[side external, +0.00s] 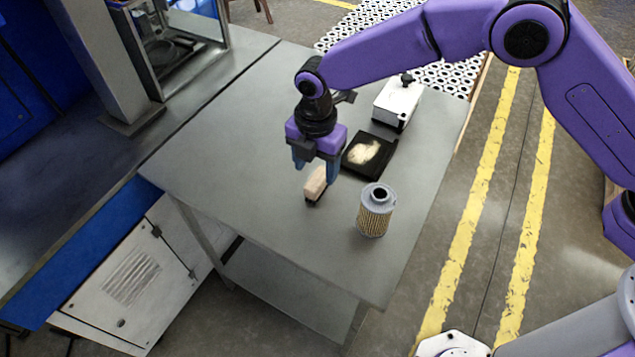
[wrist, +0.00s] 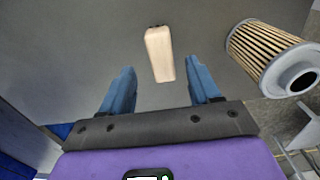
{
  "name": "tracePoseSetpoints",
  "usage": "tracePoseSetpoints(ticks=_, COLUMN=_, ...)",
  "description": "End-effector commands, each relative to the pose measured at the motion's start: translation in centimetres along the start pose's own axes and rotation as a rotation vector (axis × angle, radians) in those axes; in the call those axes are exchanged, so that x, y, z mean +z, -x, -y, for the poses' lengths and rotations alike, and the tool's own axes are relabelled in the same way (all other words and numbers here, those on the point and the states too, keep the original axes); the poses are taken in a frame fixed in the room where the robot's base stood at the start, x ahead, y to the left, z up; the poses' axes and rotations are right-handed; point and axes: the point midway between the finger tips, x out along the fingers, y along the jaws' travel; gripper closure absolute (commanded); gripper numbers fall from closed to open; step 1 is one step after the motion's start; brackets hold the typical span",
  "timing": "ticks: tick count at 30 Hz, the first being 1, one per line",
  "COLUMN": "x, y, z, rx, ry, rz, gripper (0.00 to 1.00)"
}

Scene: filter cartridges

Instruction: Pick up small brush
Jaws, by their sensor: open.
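The small brush (side external: 315,184) has a pale wooden back and dark bristles. It sits on the grey table, just below my gripper in the side external view. In the wrist view the brush (wrist: 159,54) lies ahead of the fingertips, roughly centred between them. The brush's bristles are mostly hidden in the wrist view.
A pleated filter cartridge (side external: 375,212) stands upright to the brush's right; it also shows in the wrist view (wrist: 268,52). A black tray (side external: 385,150) with pale material and a white box (side external: 397,103) lie behind. The table's (side external: 230,165) left part is clear.

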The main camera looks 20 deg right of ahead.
Motion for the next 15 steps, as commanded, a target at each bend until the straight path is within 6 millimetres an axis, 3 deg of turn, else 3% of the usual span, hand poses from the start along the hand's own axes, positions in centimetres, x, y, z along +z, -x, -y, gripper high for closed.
tracePoseSetpoints(ticks=9, x=0.2, y=-4.2, z=0.3, rx=-0.002, ry=0.001, rz=0.0, gripper=0.38)
tracePoseSetpoints(ticks=15, x=0.2, y=-4.8, z=0.2, rx=0.0, ry=0.0, rz=0.0, gripper=0.38)
